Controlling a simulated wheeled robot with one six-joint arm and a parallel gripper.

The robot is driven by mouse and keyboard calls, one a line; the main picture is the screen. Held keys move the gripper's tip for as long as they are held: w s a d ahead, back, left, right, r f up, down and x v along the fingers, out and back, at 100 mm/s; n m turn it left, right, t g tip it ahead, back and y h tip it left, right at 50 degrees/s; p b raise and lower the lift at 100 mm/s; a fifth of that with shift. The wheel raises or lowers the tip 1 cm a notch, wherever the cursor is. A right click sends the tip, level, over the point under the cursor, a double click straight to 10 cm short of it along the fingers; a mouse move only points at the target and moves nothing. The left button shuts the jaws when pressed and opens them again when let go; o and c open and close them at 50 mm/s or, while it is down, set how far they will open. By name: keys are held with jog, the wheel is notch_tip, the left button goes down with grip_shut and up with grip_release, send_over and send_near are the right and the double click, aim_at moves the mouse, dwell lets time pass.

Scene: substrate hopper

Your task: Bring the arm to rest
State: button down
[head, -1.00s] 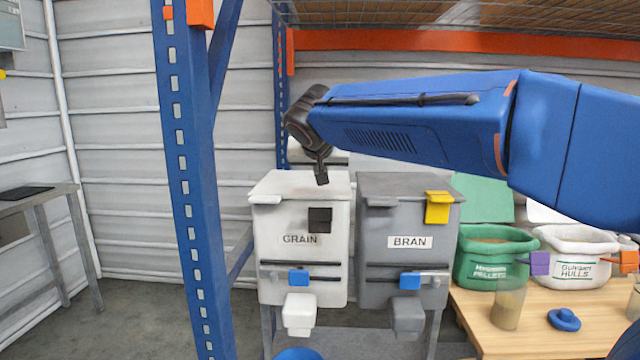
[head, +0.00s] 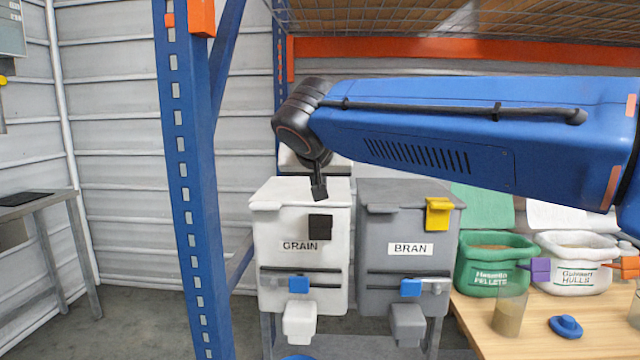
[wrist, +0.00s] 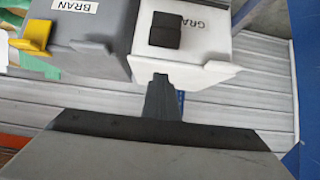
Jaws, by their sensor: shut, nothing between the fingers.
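My blue arm (head: 440,130) reaches in from the right across the head view, above the two hoppers. My gripper (head: 319,192) hangs from the dark wrist, its tip in front of the upper part of the white GRAIN hopper (head: 270,235). The gripper also shows in the wrist view (wrist: 162,82); its fingers are together with nothing between them. The grey BRAN hopper (head: 372,250) stands to the right of the GRAIN hopper. Whether my gripper touches the GRAIN hopper cannot be told.
A blue rack upright (head: 187,190) stands left of the hoppers. A wire shelf with an orange beam (head: 440,45) is above the arm. Right, a wooden table (head: 475,325) bears a green pellet tub (head: 485,270), a white hulls tub (head: 570,278), a cup (head: 508,315) and a blue lid (head: 566,327).

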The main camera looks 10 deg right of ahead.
jog(key=s+d+f+n+g+y, duration=0.1)
jog(key=s+d+f, duration=0.2)
jog(key=s+f, duration=0.6)
jog(key=s+d+f+n+g+y, duration=0.1)
jog(key=s+d+f, duration=0.3)
jog(key=s+f, duration=0.6)
jog(key=s+d+f+n+g+y, duration=0.1)
jog(key=s+d+f+g, duration=0.2)
jog(key=s+f, duration=0.6)
notch_tip(320, 180, down, 3)
jog(key=shift+s+d+r+n, duration=0.15)
jog(key=shift+d+n, duration=0.15)
jog(key=shift+d, duration=0.3)
jog(key=c, duration=2.4)
grip_release()
jog(key=shift+c, duration=0.2)
